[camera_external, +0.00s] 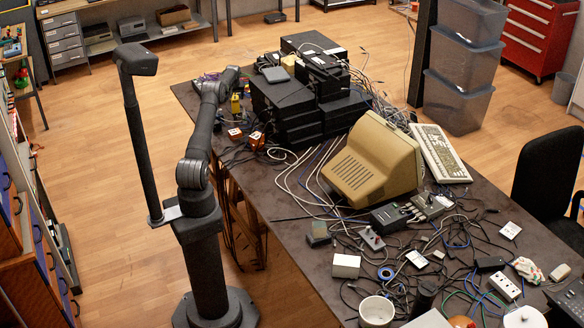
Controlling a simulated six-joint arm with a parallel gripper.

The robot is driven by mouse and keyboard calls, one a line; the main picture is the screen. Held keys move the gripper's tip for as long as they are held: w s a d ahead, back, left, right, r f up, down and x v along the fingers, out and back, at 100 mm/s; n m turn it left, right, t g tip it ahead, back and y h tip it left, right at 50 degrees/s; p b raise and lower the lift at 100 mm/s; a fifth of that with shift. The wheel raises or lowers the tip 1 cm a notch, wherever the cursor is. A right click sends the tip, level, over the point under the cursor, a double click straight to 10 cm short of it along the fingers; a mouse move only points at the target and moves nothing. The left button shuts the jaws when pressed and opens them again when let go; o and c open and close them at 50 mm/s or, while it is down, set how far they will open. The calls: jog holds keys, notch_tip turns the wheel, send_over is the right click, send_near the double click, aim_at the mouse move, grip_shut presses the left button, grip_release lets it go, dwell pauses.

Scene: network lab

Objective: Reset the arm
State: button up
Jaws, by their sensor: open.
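My arm rises from its dark column at the left edge of the table and reaches to the table's far left end. My gripper (241,89) is at the arm's far end, small and partly hidden, close to the left side of the stacked black boxes. It is open. I see nothing held in it. Small orange blocks (256,139) and a yellow item (236,104) are on the table just below and in front of it. Whether the gripper touches anything I cannot tell.
A dark table (290,240) holds stacked black network boxes (285,95), a beige monitor (370,160), a keyboard (440,152), many loose cables and a white mug (376,311). A camera post (138,140) stands left of the arm. Clear wooden floor lies to the left.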

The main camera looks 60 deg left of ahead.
jog(key=w+v, duration=0.1)
jog(key=v, duration=0.4)
jog(key=x, duration=0.7)
jog(key=s+x, duration=0.1)
jog(key=x, duration=0.3)
notch_tip(320, 180, up, 10)
jog(key=shift+w+a+f, duration=0.1)
jog(key=shift+f, duration=0.05)
jog(key=w+d+r+m, duration=0.1)
jog(key=w+d+r, duration=0.15)
jog(key=r, duration=0.45)
jog(key=w+d+r+m, duration=0.1)
jog(key=d+r, duration=0.3)
jog(key=r, duration=0.4)
jog(key=w+d+r+m, duration=0.1)
jog(key=w+d+r, duration=0.1)
jog(key=d, duration=0.4)
jog(key=w+d+r+m+t, duration=0.1)
jog(key=w+d+r, duration=0.1)
jog(key=d+r, duration=0.2)
jog(key=w+d+r+m+h, duration=0.1)
jog(key=w+d+r, duration=0.1)
jog(key=d, duration=0.8)
jog(key=shift+d+r+t, duration=0.2)
jog(key=shift+r+t, duration=0.2)
